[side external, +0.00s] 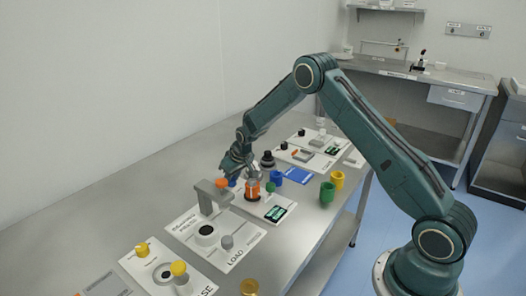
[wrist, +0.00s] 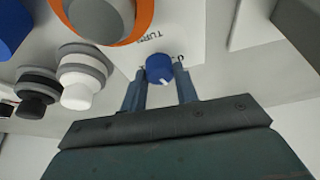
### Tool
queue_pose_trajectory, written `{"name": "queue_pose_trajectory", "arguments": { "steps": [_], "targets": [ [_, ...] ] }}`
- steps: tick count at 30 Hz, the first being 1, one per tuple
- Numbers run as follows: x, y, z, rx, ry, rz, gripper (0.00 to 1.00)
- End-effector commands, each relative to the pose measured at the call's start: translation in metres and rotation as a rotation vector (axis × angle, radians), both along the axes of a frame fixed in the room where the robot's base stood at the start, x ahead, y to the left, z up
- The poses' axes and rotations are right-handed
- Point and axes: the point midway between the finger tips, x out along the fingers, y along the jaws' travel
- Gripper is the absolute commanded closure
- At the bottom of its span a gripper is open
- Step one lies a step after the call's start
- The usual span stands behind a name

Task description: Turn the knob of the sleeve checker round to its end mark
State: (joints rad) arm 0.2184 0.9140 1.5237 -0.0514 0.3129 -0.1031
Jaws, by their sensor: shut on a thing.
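The blue knob (wrist: 160,69) stands on a pale panel, with part of a printed word beginning "TUR" beside it and small marks on either side. A short white line shows on the knob; I cannot tell which mark it lines up with. My gripper (wrist: 160,84) is shut on the knob, one finger on each side. In the side external view, my gripper (side external: 233,174) reaches down behind an orange sleeve (side external: 252,190), and only a bit of blue shows under it. The sleeve checker's panel (side external: 266,208) carries a dark green display.
In the wrist view an orange ring (wrist: 142,22) around a grey cylinder stands close to the knob. Black and white knobs (wrist: 78,94) are at left. A grey press frame (side external: 205,195) stands near my gripper, with green (side external: 327,192) and yellow (side external: 338,179) cups at the table's right.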

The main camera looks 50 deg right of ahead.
Motion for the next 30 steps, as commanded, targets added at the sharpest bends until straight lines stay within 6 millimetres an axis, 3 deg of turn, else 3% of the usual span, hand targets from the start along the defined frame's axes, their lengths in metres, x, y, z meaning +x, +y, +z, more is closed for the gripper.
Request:
{"name": "queue_pose_trajectory", "arguments": {
  "steps": [18, 30],
  "targets": [
    [0.0015, 0.0038, -0.0001, 0.0, 0.001, -0.562, 0.93],
    [0.0018, 0.004, 0.0, 0.0, 0.001, -0.746, 0.93]
  ]
}}
